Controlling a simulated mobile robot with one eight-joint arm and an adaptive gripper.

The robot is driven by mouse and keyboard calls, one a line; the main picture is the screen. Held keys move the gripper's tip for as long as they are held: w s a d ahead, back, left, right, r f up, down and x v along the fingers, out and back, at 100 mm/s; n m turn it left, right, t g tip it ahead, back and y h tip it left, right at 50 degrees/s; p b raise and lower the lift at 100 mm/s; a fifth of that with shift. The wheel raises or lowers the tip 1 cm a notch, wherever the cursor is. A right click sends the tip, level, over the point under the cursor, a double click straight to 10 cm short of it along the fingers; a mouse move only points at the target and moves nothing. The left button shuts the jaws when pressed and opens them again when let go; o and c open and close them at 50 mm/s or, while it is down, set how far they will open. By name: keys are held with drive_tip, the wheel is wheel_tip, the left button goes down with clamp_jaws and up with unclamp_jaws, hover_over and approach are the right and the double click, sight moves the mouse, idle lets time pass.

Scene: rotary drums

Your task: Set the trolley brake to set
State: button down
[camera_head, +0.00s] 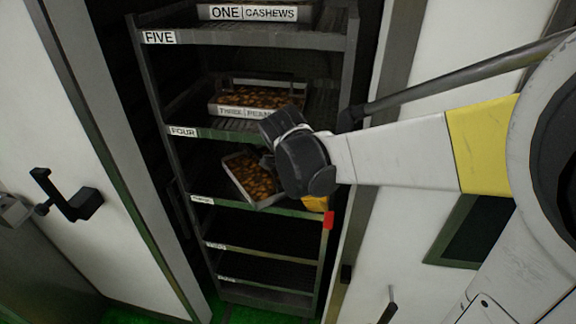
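The trolley (152,95) is a dark rack with labelled shelves, standing in the dark opening. A small red piece (328,220) shows at its right post, beside a yellow-orange part (314,203). I cannot tell whether either is the brake, or how the brake stands. My gripper (268,161) is in front of the trolley's middle, at the right edge of a tilted tray of nuts (238,181). My wrist hides most of the fingers. I cannot tell whether they touch or grip the tray.
A cashew tray (254,13) sits on the top shelf and a peanut tray (255,112) on the shelf marked FOUR. The lower shelves (262,238) look empty. White door panels flank the opening; the left one has a black handle (68,200). Green floor shows below.

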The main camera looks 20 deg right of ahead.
drive_tip(key=shift+f, duration=0.1)
drive_tip(key=b, duration=0.2)
hover_over(330, 228)
drive_tip(key=s+a, duration=0.1)
drive_tip(key=s, duration=0.1)
drive_tip(key=f, duration=0.9)
drive_tip(key=shift+a+f, duration=0.2)
drive_tip(key=shift+f, duration=0.15)
drive_tip(key=shift+w+d+f, duration=0.45)
drive_tip(key=shift+w+f, duration=0.3)
drive_tip(key=shift+f, duration=0.05)
drive_tip(key=shift+w+d+f, duration=0.2)
drive_tip(key=shift+w+f, duration=0.1)
drive_tip(key=shift+f, duration=0.05)
drive_tip(key=shift+f+b, duration=0.15)
drive_tip(key=shift+b, duration=0.25)
